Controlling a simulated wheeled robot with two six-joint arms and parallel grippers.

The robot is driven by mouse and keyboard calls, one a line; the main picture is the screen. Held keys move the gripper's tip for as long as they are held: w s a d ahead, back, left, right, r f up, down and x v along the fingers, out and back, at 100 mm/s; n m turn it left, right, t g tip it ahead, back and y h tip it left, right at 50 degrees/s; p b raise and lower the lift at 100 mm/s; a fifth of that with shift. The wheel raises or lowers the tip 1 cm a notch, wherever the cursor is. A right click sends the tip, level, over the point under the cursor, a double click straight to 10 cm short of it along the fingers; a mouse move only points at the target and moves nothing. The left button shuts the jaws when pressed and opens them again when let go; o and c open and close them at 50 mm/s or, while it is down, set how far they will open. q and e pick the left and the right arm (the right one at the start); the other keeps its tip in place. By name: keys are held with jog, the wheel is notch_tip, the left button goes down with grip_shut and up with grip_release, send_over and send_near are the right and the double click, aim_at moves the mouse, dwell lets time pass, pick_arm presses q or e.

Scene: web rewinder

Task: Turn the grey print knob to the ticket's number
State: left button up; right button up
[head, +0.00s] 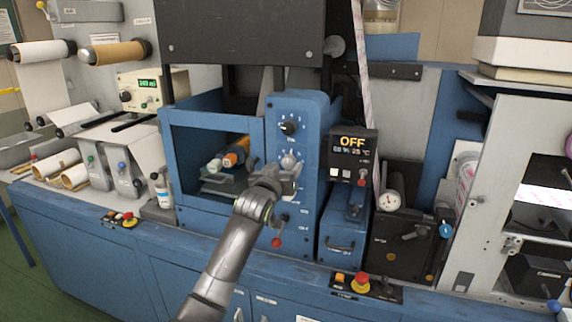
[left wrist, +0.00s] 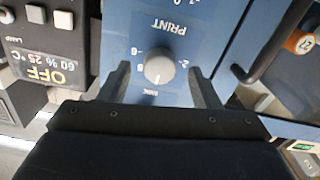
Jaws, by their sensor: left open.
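The grey print knob (head: 289,160) is on the blue upright panel (head: 310,120) in the middle of the head view. In the left wrist view the round grey knob (left wrist: 159,67) sits under the upside-down word PRINT, with small digits around it. A short pale mark shows at the knob's lower edge in that view. My left gripper (head: 286,177) is open at the knob. In the left wrist view its two fingers (left wrist: 160,82) stand on either side of the knob, with gaps between. I cannot make out the ticket. My right gripper is not in view.
A black knob (head: 288,128) is above on the same panel, and a red-ended lever (head: 277,241) is below. A display box reading OFF (head: 353,146) stands just right. An open blue bay (head: 213,121) with rolls is to the left.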

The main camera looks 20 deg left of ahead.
pick_arm(q)
jog(key=shift+w, duration=0.8)
jog(key=shift+c, duration=0.3)
jog(key=c, duration=0.9)
